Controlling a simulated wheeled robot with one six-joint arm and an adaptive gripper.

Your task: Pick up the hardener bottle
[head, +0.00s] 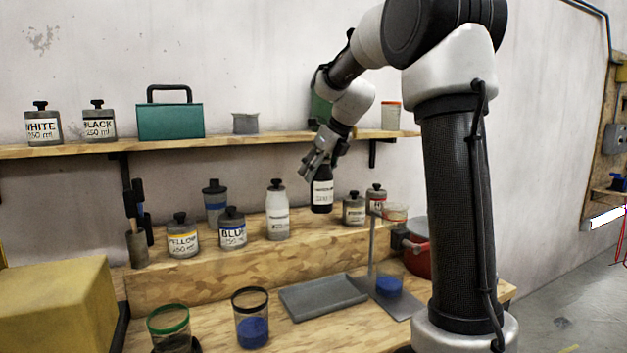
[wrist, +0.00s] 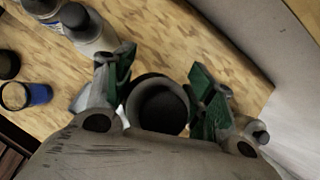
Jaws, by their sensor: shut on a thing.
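The hardener bottle (head: 322,195) is a black bottle with a white label, too small to read fully. It hangs upright below my gripper (head: 321,166), between the white bottle and a grey bottle. Its base is higher than its neighbours' bases and looks clear of the wooden step. In the wrist view, the green-padded fingers of my gripper (wrist: 163,88) are shut on either side of the bottle's round dark top (wrist: 160,108). The bottle's lower body is hidden there.
A white bottle (head: 277,216) stands left of it, a grey bottle (head: 354,208) and a red-labelled bottle (head: 376,197) right. Blue (head: 232,232) and yellow (head: 183,240) bottles stand further left. A shelf (head: 230,142) runs above. A grey tray (head: 322,297) lies in front, below.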

